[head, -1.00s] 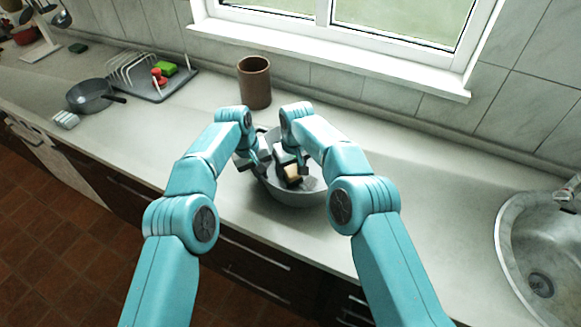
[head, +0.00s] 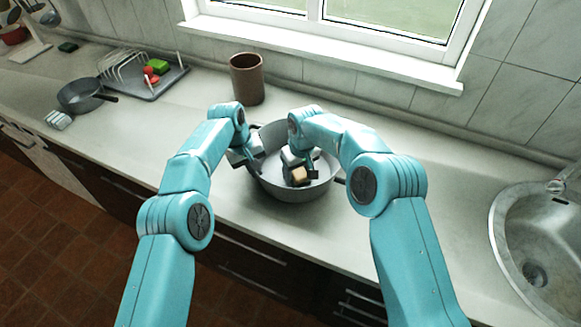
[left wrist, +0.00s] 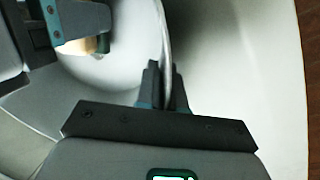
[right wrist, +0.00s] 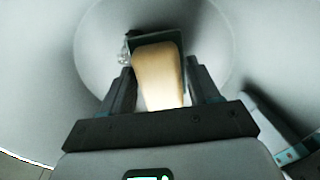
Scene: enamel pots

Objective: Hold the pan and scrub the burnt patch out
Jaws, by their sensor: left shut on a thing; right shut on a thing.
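A large grey pan (head: 290,192) stands on the counter in the middle of the head view. My left gripper (head: 252,156) is shut on its left rim; the left wrist view shows the rim (left wrist: 164,40) between the two fingers (left wrist: 165,85). My right gripper (head: 299,167) is inside the pan, shut on a tan scrubber (head: 299,175) with a dark end. The right wrist view shows the scrubber's tan block (right wrist: 158,75) between the fingers, close over the pan floor. I cannot make out the burnt patch; the scrubber and gripper cover part of the floor.
A brown crock (head: 247,78) stands behind the pan. A dish rack (head: 125,68), a tray (head: 165,82) with green and red items, and a smaller pan (head: 80,97) are at left. A sink (head: 508,235) is at right. Counter between pan and sink is clear.

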